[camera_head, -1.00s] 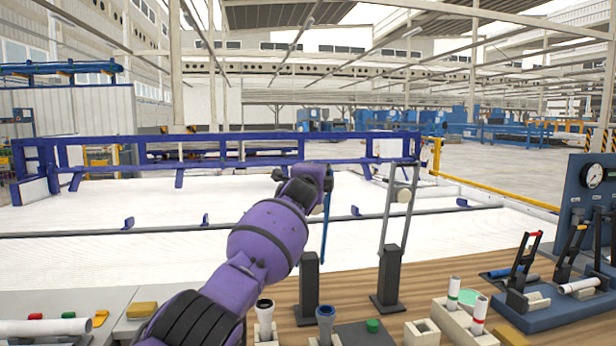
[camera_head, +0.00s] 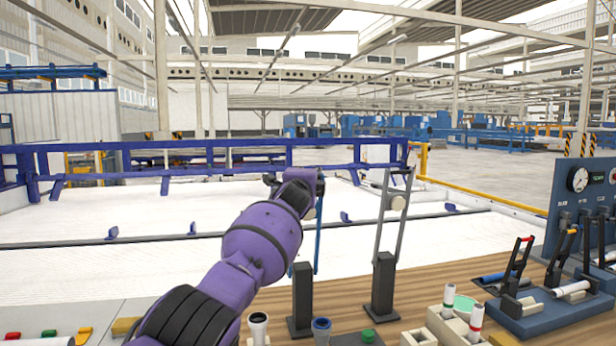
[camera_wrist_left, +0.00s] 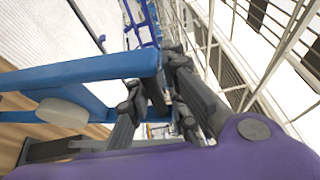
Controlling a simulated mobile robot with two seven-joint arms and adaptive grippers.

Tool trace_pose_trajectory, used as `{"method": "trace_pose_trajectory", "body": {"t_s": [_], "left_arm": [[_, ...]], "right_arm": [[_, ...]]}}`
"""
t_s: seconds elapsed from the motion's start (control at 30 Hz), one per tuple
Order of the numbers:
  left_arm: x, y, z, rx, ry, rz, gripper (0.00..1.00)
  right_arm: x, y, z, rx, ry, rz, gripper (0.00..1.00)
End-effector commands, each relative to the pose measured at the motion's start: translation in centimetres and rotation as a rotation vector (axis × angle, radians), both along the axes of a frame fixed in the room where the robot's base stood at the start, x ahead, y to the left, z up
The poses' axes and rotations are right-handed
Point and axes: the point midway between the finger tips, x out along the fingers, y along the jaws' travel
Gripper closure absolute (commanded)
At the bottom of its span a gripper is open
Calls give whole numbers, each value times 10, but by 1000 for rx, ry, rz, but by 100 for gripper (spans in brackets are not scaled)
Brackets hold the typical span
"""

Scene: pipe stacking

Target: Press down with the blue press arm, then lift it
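The blue press arm (camera_head: 318,238) stands roughly upright on its dark post (camera_head: 302,290) on the wooden bench. In the left wrist view the blue press arm (camera_wrist_left: 85,72) is a blue U-shaped frame with a pale round roller inside. My left gripper (camera_head: 312,186) is at the top end of the blue arm, and my purple forearm partly hides it. In the left wrist view the dark fingers of the gripper (camera_wrist_left: 163,82) lie on both sides of the blue crossbar and appear closed on it. My right gripper is not in view.
A grey press arm (camera_head: 403,235) with a roller stands upright on a second post to the right. A green button (camera_head: 368,335), pale blocks (camera_head: 447,325) with tubes, and a blue gauge panel (camera_head: 570,195) are farther right. Purple railing (camera_head: 225,160) runs behind.

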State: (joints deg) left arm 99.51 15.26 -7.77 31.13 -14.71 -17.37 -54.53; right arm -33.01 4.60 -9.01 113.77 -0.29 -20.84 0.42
Motion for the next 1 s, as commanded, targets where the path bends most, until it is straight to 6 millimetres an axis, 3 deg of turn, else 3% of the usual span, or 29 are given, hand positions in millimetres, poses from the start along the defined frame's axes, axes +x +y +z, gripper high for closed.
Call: {"method": "trace_pose_trajectory", "body": {"t_s": [0.03,0.1,0.67,1.0], "left_arm": [[2,4,-12,3,16,8,81],[2,4,-12,2,16,7,72],[-2,2,-3,-3,3,2,72],[-27,4,-5,-3,0,1,72]], "right_arm": [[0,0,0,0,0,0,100],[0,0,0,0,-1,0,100],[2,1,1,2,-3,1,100],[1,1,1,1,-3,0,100]]}}
